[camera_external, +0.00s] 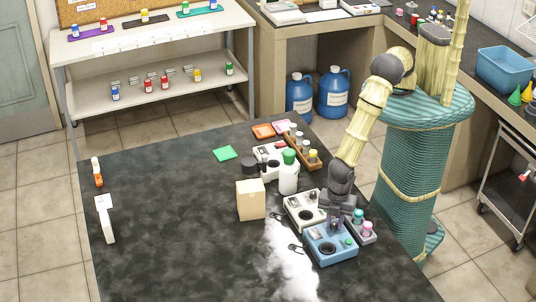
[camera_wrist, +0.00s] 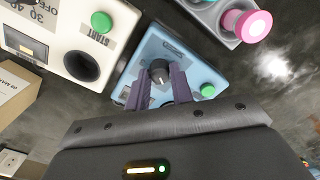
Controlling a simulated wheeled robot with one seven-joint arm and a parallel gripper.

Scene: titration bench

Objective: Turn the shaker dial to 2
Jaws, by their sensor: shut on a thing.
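The blue device (camera_external: 322,252), which looks like the shaker, stands near the right part of the dark table. It also shows in the wrist view (camera_wrist: 146,55), with a small label, too small to read, and a green button (camera_wrist: 208,90). Its dark dial (camera_wrist: 159,67) has a pale pointer mark. My gripper (camera_wrist: 160,82) points down over the device, its two purple fingers closed on either side of the dial. In the external view, my gripper (camera_external: 335,224) hides the dial. I cannot read any scale numbers around the dial.
A white device (camera_wrist: 108,50) with a green START button stands close beside the blue one. A grey rack (camera_external: 368,238) with teal- and pink-capped vials is on the other side. A cardboard box (camera_external: 250,202) and a white green-capped bottle (camera_external: 288,180) stand behind. The table's left half is mostly clear.

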